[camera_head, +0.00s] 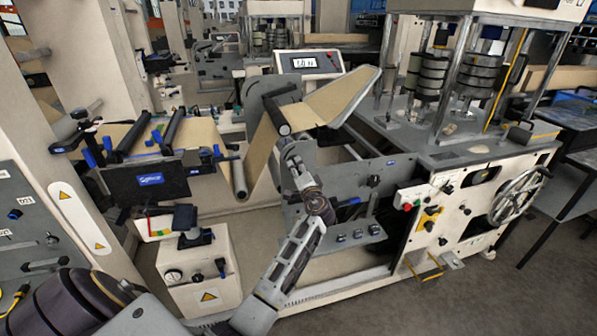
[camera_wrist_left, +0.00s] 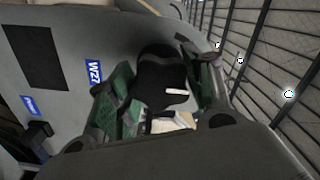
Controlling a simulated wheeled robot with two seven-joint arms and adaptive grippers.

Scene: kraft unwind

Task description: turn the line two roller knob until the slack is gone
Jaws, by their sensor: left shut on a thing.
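My left gripper (camera_head: 291,152) reaches up to the end of the upper roller beside the brown kraft web (camera_head: 258,155). In the left wrist view, the green-padded fingers of my left gripper (camera_wrist_left: 160,88) are shut on a black roller knob (camera_wrist_left: 163,72) with a small white mark. The knob sits in front of a grey side plate (camera_wrist_left: 75,50) with a blue W27 label. In the head view my gripper hides the knob. My right gripper is not in view.
A display box (camera_head: 309,63) stands behind the web. A sloped tan sheet (camera_head: 335,97) lies right of the knob area. A press with a handwheel (camera_head: 518,197) stands at the right, and a cream box with a gauge (camera_head: 198,268) at lower left. Grey floor is clear at lower right.

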